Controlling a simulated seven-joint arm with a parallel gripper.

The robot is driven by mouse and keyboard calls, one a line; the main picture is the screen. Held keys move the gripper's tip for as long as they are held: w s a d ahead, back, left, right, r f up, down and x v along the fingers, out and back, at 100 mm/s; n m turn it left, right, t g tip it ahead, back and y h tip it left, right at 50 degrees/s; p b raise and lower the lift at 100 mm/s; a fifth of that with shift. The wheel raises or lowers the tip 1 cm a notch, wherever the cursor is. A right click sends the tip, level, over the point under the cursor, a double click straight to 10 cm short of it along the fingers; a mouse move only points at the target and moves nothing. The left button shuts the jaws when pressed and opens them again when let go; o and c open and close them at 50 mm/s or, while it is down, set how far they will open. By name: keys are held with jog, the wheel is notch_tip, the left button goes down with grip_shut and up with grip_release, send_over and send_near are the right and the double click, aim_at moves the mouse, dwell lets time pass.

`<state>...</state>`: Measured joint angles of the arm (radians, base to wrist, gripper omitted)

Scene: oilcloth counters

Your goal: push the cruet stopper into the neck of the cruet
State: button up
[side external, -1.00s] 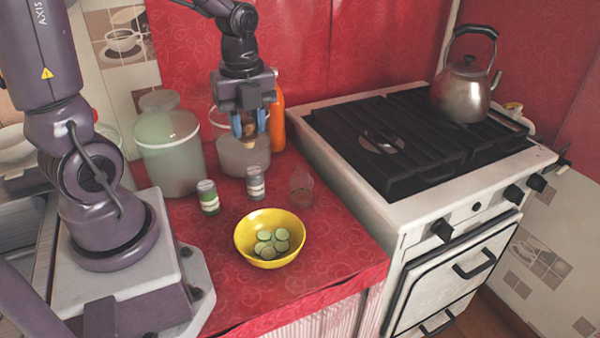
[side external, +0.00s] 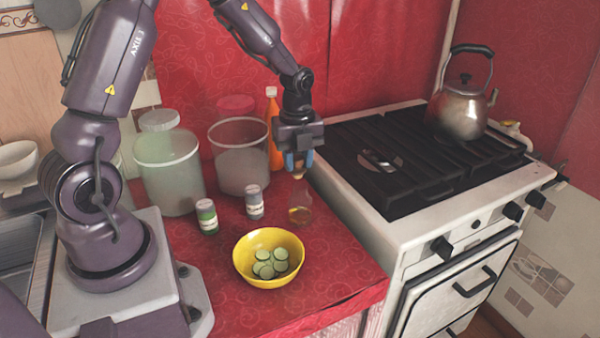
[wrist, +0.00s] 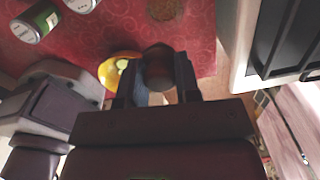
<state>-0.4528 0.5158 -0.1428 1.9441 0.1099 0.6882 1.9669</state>
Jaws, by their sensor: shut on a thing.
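The cruet (side external: 300,208) is a small clear glass bottle with amber liquid low inside, upright on the red counter beside the stove. My gripper (side external: 298,164) is above it, pointing down, with its blue fingers shut on the cruet stopper (side external: 297,175). The stopper is brown and sticks out below the fingertips, close over the cruet's neck in the side view; I cannot tell whether it touches. In the wrist view the stopper (wrist: 158,66) sits between the fingers, and a round brownish shape at the top edge looks like the cruet (wrist: 164,8).
A yellow bowl (side external: 248,270) of green slices stands in front. Two small labelled jars (side external: 207,217) (side external: 254,202) stand left of the cruet. Large canisters (side external: 167,172) (side external: 240,165) and an orange bottle (side external: 274,140) stand behind. The stove (side external: 345,195) is close on the right.

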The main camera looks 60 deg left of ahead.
aim_at(300, 173)
jog(key=shift+w+a+f, duration=0.1)
jog(key=shift+w+f, duration=0.1)
jog(key=shift+f, duration=0.05)
jog(key=shift+w+f, duration=0.15)
jog(key=shift+f, duration=1.55)
jog(key=shift+f, duration=0.2)
jog(key=o, duration=0.9)
jog(key=shift+r, duration=0.1)
